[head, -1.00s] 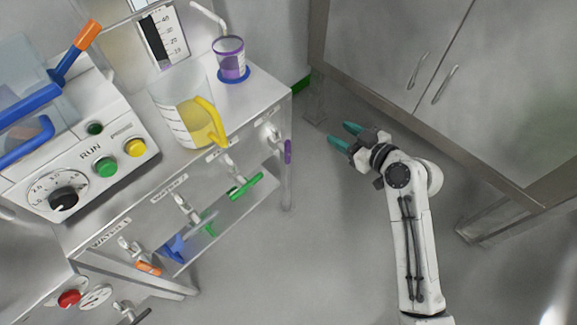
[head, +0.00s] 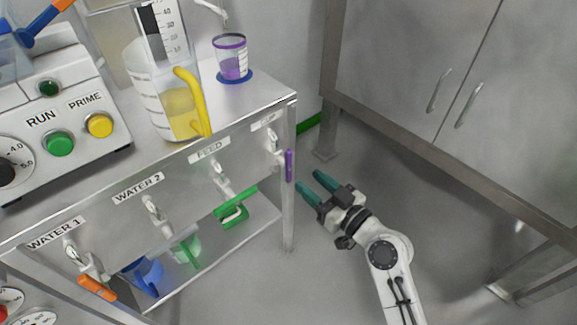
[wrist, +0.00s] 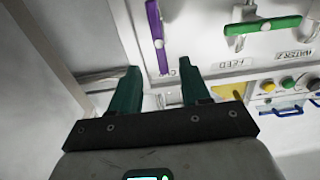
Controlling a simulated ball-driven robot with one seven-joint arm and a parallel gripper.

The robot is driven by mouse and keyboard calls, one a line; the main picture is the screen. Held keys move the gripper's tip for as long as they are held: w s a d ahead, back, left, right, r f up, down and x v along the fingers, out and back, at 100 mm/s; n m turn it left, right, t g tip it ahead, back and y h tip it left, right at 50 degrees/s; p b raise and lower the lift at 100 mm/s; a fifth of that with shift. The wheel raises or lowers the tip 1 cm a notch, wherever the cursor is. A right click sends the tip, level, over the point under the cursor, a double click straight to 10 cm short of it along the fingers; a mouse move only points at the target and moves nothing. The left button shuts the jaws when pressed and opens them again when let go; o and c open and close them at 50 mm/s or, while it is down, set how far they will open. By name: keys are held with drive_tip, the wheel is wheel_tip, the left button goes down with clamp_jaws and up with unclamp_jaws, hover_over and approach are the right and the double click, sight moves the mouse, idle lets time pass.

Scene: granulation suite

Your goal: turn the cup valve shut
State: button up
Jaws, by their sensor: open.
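The cup valve (head: 274,142) is at the right end of the bench's front panel, below a small label. Its purple lever (head: 289,165) hangs about upright in the head view; the purple lever (wrist: 156,24) also shows in the wrist view, beyond my fingertips and slightly tilted. My gripper (head: 311,182) has green fingers spread apart with nothing between them. It is just right of and below the lever, apart from it. In the wrist view my gripper (wrist: 161,70) points toward the panel, with the lever ahead near the top middle.
The feed valve (head: 219,174) with a green lever is left of the cup valve; an orange lever (head: 97,288) is further left. A bench leg (head: 288,222) stands below the cup valve. A purple-marked cup (head: 231,60) stands on top. A steel cabinet (head: 410,75) is at right.

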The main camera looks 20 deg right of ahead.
sight(290, 165)
drive_tip(key=x, duration=0.8)
drive_tip(key=shift+w+a, duration=0.1)
drive_tip(key=shift+w, duration=0.3)
clamp_jaws()
